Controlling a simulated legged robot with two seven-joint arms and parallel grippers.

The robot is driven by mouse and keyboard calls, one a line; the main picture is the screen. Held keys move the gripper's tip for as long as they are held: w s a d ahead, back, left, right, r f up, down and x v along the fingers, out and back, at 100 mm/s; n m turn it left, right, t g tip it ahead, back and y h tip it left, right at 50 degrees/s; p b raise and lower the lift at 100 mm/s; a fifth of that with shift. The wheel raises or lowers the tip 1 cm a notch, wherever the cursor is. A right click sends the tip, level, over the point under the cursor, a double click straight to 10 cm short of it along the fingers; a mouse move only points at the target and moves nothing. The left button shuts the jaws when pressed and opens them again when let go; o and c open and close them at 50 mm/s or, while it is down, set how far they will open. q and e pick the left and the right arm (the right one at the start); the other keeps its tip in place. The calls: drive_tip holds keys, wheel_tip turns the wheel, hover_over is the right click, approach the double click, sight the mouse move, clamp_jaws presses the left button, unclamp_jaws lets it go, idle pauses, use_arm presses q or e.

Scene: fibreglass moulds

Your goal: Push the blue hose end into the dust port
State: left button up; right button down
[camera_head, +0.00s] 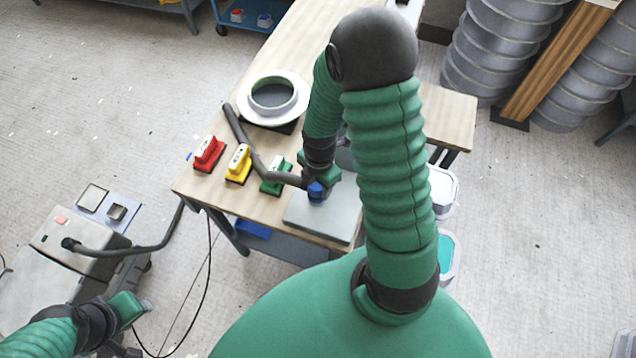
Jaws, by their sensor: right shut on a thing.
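The blue hose end (317,190) is at the end of a dark grey hose (262,168), low over a flat grey plate on the wooden table. My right gripper (318,181) is shut on the hose end from above; its fingers are largely hidden by my wrist. I cannot pick out the dust port for sure, nor tell whether the hose end touches anything below it. My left gripper (145,306) is at the lower left, away from the table, with nothing visible in it; its finger gap is too small to judge.
The grey plate (300,216) lies at the table's (230,199) near edge. Red (208,153), yellow (238,163) and green (275,175) blocks stand left of it. A white ringed mould (252,106) is behind. A grey machine (75,262) with a hose stands at left.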

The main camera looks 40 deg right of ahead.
drive_tip(key=shift+f, duration=0.4)
drive_tip(key=c, duration=0.6)
unclamp_jaws()
wheel_tip(320, 180, up, 17)
drive_tip(key=shift+s+f, duration=0.1)
drive_tip(key=shift+s, duration=0.05)
